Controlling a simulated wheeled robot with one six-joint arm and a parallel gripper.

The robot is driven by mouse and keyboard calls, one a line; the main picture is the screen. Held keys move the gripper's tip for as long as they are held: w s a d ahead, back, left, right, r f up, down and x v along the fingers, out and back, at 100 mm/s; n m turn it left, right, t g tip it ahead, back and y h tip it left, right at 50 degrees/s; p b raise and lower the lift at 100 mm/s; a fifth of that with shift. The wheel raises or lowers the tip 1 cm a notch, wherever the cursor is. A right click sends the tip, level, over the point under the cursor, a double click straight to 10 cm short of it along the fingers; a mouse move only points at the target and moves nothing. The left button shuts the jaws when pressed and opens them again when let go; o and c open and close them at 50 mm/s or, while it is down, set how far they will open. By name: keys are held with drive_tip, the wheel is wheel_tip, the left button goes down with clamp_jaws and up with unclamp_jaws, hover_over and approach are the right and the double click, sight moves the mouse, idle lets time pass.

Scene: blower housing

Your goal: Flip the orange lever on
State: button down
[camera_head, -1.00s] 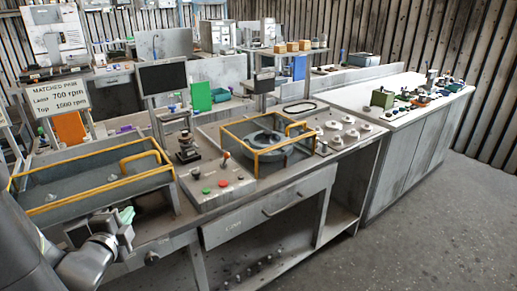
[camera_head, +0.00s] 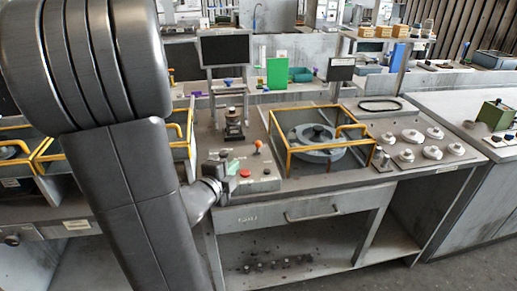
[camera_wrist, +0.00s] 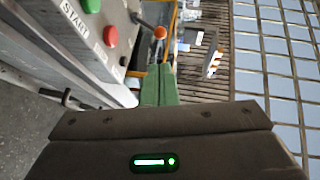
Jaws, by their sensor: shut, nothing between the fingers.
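The orange lever (camera_head: 258,146) stands at the back right of a grey control panel (camera_head: 262,185), its orange ball on top of a thin stem. The orange lever also shows in the wrist view (camera_wrist: 160,33), with its dark stem running to the left, beyond my fingertips. My gripper (camera_head: 233,166) is over the front left of the panel, left of and nearer than the lever. In the wrist view its green fingers (camera_wrist: 158,72) are together and empty, apart from the lever. My arm hides part of the panel's left side.
A red button (camera_head: 245,173) lies on the panel close to my gripper. A green button (camera_wrist: 92,6) labelled START shows in the wrist view. A yellow-framed guard (camera_head: 288,150) around a round housing stands right of the lever. A column fixture (camera_head: 233,125) stands behind the panel.

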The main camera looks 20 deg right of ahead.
sight(257, 145)
drive_tip(key=p+x, duration=0.2)
drive_tip(key=x, duration=1.2)
drive_tip(key=shift+s+p, duration=0.1)
drive_tip(key=shift+p, duration=0.25)
